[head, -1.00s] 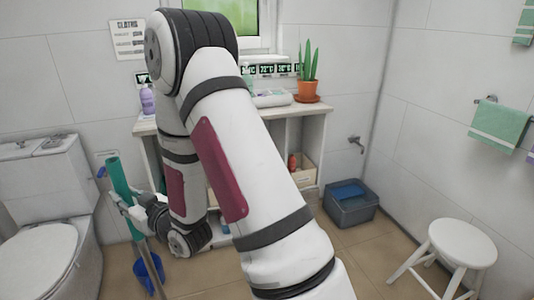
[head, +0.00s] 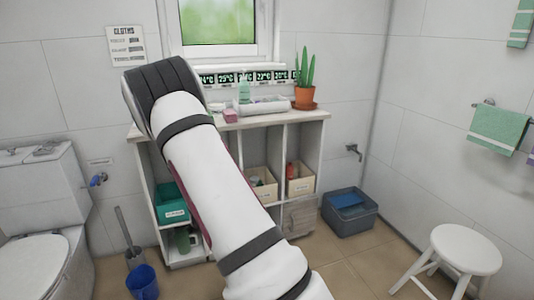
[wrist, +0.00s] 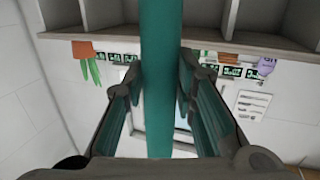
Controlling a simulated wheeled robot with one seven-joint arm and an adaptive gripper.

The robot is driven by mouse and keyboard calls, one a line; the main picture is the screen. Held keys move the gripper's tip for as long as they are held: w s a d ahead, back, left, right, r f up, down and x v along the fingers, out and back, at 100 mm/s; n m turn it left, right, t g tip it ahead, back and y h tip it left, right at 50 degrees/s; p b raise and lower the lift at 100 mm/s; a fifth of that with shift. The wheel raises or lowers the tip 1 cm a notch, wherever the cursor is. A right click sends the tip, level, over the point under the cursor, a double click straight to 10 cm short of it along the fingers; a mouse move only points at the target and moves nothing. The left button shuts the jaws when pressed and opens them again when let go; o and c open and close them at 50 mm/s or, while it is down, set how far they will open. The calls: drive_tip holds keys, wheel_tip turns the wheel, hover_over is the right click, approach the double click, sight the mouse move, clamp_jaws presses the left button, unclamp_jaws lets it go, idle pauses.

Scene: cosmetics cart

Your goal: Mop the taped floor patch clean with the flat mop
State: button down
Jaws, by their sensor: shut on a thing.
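My gripper (wrist: 160,75) shows in the wrist view with its two fingers on either side of a thick green handle (wrist: 161,28), shut on it. The handle, which I take for the flat mop's, runs upright through the picture. The mop's head is not visible. In the head view my arm fills the middle, and neither my gripper nor the handle can be seen. The taped floor patch is not visible in either view.
A shelf unit (head: 325,125) stands behind my arm, with a potted plant (head: 305,95) on top. A blue-grey bin (head: 350,222) and white stool (head: 466,247) are at right. A toilet (head: 40,255), blue bucket (head: 143,284) and brush (head: 125,228) are at left.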

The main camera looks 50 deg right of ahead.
drive_tip(key=s+d+r+m+g+h, duration=0.1)
drive_tip(key=s+d+m+g+h, duration=0.2)
drive_tip(key=d, duration=0.6)
drive_tip(key=s+d+r+m+g+h, duration=0.1)
drive_tip(key=s+d+m+g, duration=0.15)
drive_tip(key=d+g, duration=0.45)
drive_tip(key=f, duration=0.1)
drive_tip(key=d+f+t+b, duration=0.1)
drive_tip(key=f, duration=0.1)
drive_tip(key=d+f+t, duration=0.1)
drive_tip(key=shift+w+d+f+b, duration=0.1)
drive_tip(key=shift+d+f+b, duration=0.15)
drive_tip(key=shift+f+b, duration=0.1)
drive_tip(key=shift+r, duration=0.1)
